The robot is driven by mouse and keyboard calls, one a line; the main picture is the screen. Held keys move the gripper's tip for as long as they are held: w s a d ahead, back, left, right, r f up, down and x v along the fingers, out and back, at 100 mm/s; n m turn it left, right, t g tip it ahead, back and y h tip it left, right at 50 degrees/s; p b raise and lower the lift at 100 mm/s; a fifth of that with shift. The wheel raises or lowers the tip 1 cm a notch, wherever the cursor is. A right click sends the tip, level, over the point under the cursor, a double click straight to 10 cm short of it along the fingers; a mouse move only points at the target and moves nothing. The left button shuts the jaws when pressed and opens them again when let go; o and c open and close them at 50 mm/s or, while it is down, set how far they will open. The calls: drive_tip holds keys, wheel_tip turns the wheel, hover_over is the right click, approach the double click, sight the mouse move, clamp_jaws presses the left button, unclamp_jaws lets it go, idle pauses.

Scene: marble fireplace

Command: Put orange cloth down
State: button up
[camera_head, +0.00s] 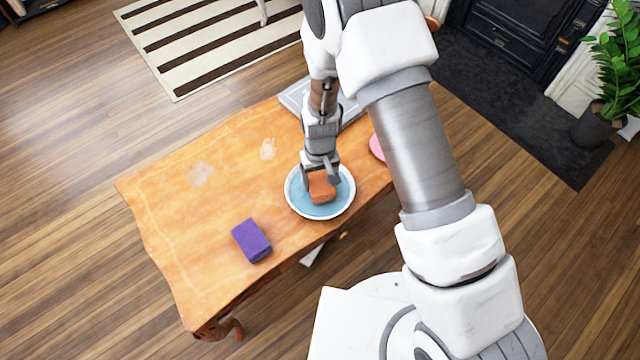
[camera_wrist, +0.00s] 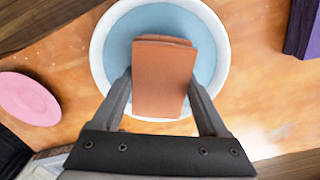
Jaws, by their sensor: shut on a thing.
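The orange cloth (camera_head: 321,188) is a folded, block-like bundle at my gripper, over a round plate (camera_head: 331,211) with a blue inside and white rim. In the wrist view the orange cloth (camera_wrist: 163,80) lies between the two fingers of my gripper (camera_wrist: 160,90), which is shut on it. The blue plate (camera_wrist: 112,22) shows around the cloth there. I cannot tell whether the cloth touches the plate. My gripper (camera_head: 320,178) points down over the plate in the head view.
The plate stands on a wooden table (camera_head: 190,240). A purple block-like cloth (camera_head: 251,240) lies at the front left. A pink plate (camera_head: 377,147) is partly hidden behind my arm. A grey book-like object (camera_head: 295,98) lies at the back. The table's left part is clear.

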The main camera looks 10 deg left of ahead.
drive_tip(key=shift+f, duration=0.6)
drive_tip(key=shift+f, duration=0.2)
drive_tip(key=o, duration=1.2)
drive_tip(key=shift+o, duration=0.2)
drive_tip(key=shift+r, duration=0.1)
